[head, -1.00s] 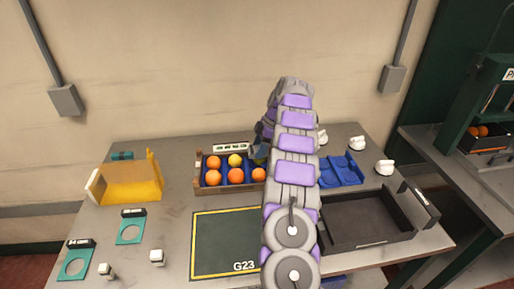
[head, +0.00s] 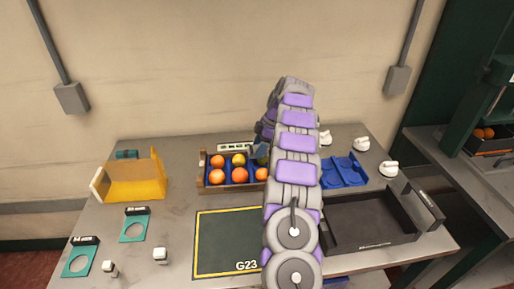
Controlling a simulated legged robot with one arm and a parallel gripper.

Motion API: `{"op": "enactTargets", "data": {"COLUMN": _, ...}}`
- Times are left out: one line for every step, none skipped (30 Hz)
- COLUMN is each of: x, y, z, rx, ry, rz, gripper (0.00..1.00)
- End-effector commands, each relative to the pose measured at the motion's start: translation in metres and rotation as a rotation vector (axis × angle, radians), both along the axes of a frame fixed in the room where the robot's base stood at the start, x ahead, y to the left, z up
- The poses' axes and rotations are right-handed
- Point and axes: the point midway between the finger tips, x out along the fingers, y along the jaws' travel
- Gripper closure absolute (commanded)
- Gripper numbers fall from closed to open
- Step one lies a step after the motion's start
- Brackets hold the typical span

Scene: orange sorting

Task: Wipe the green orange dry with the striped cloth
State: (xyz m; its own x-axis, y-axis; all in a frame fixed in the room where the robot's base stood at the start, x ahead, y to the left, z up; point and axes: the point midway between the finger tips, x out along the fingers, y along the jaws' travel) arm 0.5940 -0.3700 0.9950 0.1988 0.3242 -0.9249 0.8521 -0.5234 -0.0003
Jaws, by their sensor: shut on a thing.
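A greenish round fruit, seemingly the green orange (head: 262,161), shows at the back right of the divided crate (head: 203,183), partly covered by my gripper. My gripper (head: 261,152) is small and mostly hidden behind my arm. It is over that corner of the crate, at the greenish fruit, and seems shut on it; the fingertips are not clear. I cannot make out the striped cloth in this view; my arm covers part of the table.
A black tray (head: 371,243) and blue moulded tray (head: 345,172) lie right of my arm. A yellow holder (head: 133,184) stands left. The dark G23 mat (head: 226,240) is bare where visible.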

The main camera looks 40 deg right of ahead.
Motion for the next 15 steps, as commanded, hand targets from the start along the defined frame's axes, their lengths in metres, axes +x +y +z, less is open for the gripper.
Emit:
{"op": "enactTargets", "data": {"x": -0.0006, "y": -0.0012, "z": 0.0001, "rx": 0.000, "ry": -0.001, "rz": 0.000, "gripper": 0.72}}
{"op": "enactTargets", "data": {"x": -0.0008, "y": -0.0014, "z": 0.0000, "rx": 0.000, "ry": 0.000, "rz": 0.000, "gripper": 0.72}}
{"op": "enactTargets", "data": {"x": -0.0009, "y": -0.0015, "z": 0.0000, "rx": 0.000, "ry": 0.000, "rz": 0.000, "gripper": 0.72}}
{"op": "enactTargets", "data": {"x": -0.0010, "y": -0.0014, "z": 0.0000, "rx": 0.000, "ry": 0.000, "rz": 0.000, "gripper": 0.72}}
{"op": "enactTargets", "data": {"x": -0.0010, "y": -0.0014, "z": 0.0001, "rx": 0.000, "ry": 0.000, "rz": 0.001, "gripper": 0.72}}
{"op": "enactTargets", "data": {"x": -0.0011, "y": -0.0014, "z": -0.0001, "rx": 0.000, "ry": 0.001, "rz": 0.000, "gripper": 0.72}}
{"op": "enactTargets", "data": {"x": -0.0011, "y": -0.0014, "z": -0.0001, "rx": 0.000, "ry": 0.001, "rz": 0.000, "gripper": 0.72}}
{"op": "enactTargets", "data": {"x": -0.0010, "y": -0.0013, "z": -0.0001, "rx": 0.000, "ry": 0.001, "rz": 0.000, "gripper": 0.72}}
{"op": "enactTargets", "data": {"x": -0.0010, "y": -0.0013, "z": 0.0001, "rx": 0.000, "ry": 0.001, "rz": 0.000, "gripper": 0.72}}
{"op": "enactTargets", "data": {"x": -0.0010, "y": -0.0013, "z": 0.0004, "rx": 0.000, "ry": 0.001, "rz": 0.000, "gripper": 0.72}}
{"op": "enactTargets", "data": {"x": -0.0010, "y": -0.0013, "z": 0.0009, "rx": 0.000, "ry": 0.000, "rz": 0.001, "gripper": 0.72}}
{"op": "enactTargets", "data": {"x": -0.0010, "y": -0.0014, "z": 0.0022, "rx": 0.000, "ry": 0.000, "rz": 0.001, "gripper": 0.72}}
{"op": "enactTargets", "data": {"x": -0.0010, "y": -0.0014, "z": 0.0035, "rx": 0.000, "ry": 0.000, "rz": 0.001, "gripper": 0.72}}
{"op": "enactTargets", "data": {"x": -0.0009, "y": -0.0014, "z": 0.0051, "rx": 0.000, "ry": 0.000, "rz": 0.001, "gripper": 0.72}}
{"op": "enactTargets", "data": {"x": -0.0009, "y": -0.0013, "z": 0.0076, "rx": 0.000, "ry": 0.000, "rz": 0.001, "gripper": 0.72}}
